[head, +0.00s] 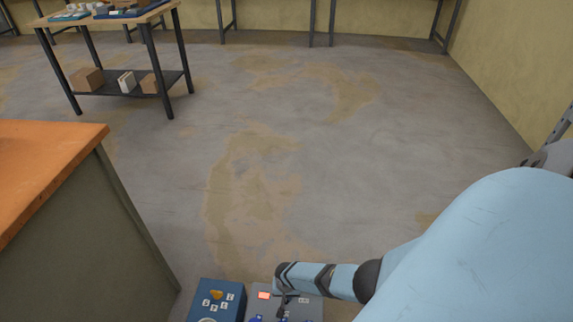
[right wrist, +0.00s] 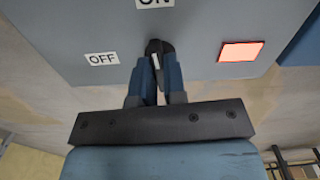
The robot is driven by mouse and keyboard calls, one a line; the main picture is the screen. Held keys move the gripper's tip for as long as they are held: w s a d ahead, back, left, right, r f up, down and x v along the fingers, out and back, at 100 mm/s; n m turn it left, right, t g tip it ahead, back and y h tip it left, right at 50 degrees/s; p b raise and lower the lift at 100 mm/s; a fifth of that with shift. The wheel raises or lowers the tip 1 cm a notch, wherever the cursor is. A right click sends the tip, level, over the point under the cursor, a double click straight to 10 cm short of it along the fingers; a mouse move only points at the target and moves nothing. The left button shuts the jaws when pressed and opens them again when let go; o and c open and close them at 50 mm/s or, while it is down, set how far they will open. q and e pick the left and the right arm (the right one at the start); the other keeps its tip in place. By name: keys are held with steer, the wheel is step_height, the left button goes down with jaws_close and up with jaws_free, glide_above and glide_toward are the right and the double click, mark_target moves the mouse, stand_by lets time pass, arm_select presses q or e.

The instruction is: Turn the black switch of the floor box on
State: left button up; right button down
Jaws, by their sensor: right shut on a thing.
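The floor box is a grey box (right wrist: 200,30) at the bottom edge of the head view (head: 312,309), where only part of its top shows. In the right wrist view the black switch (right wrist: 155,46) stands out from the grey face, with a short white mark on it. An OFF label (right wrist: 102,58) is left of the switch and an ON label (right wrist: 155,2) is above it. A lit orange-red lamp (right wrist: 241,52) is to its right. My right gripper (right wrist: 156,72) is shut on the black switch. My left gripper is not in view.
A blue box (head: 232,308) with labels stands just left of the grey box. An orange-topped cabinet (head: 120,235) is at the left. A table (head: 120,16) with several items stands at the back left. The floor in the middle (head: 330,150) is clear.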

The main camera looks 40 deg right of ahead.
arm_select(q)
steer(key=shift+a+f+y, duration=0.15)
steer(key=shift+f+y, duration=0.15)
arm_select(e)
steer(key=shift+m, duration=0.6)
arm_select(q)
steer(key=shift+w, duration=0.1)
arm_select(e)
steer(key=shift+d, duration=0.1)
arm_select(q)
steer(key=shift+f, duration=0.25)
arm_select(e)
steer(key=c, duration=1.2)
jaws_free()
